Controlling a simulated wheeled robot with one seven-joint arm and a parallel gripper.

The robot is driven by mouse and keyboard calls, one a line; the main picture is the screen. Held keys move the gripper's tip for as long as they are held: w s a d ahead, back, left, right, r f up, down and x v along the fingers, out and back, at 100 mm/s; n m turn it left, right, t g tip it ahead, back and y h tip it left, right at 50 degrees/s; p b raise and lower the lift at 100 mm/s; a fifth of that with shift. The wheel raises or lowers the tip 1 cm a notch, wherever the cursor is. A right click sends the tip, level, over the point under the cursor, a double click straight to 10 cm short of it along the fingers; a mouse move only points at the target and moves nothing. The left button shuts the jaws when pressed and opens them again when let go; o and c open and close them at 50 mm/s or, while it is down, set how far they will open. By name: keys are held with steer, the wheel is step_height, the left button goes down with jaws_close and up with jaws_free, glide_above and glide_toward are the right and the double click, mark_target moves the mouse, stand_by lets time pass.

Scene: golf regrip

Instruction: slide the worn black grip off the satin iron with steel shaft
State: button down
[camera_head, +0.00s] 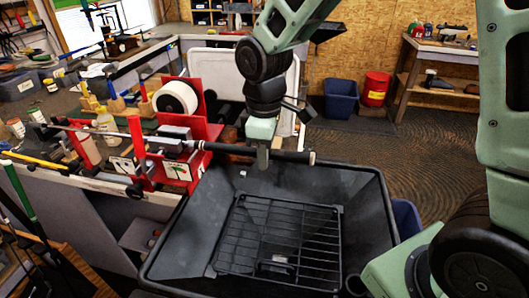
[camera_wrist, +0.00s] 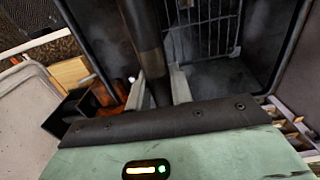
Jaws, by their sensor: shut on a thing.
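The worn black grip (camera_head: 232,149) sticks out to the right of the red vise station (camera_head: 190,130), roughly level above a black bin. Its far end has a pale cap (camera_head: 312,158). The steel shaft (camera_head: 100,131) runs left from the vise across the bench; the club head is hard to make out. My gripper (camera_head: 262,158) comes down from above and is shut on the grip, right of its middle. In the wrist view the grip (camera_wrist: 142,28) passes between the two fingers (camera_wrist: 160,88).
The black bin (camera_head: 165,245) with a wire rack (camera_head: 280,240) lies open below the grip. A white tape roll (camera_head: 175,98) stands on the vise station. A pale panel (camera_head: 285,70) is behind my gripper. Other clubs (camera_head: 22,195) lean at the left.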

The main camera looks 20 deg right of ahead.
mark_target(314, 154)
steer(key=shift+s+d+p, duration=0.25)
steer(key=shift+s+d, duration=0.75)
steer(key=shift+d, duration=0.35)
steer(key=shift+s+d+p, duration=0.3)
steer(key=shift+s+d, duration=0.7)
steer(key=shift+d, duration=0.4)
steer(key=shift+s+d+p, duration=0.25)
steer(key=shift+s+d, duration=0.75)
steer(key=shift+d, duration=0.35)
steer(key=c, duration=1.9)
jaws_free()
jaws_close()
steer(key=shift+d, duration=0.1)
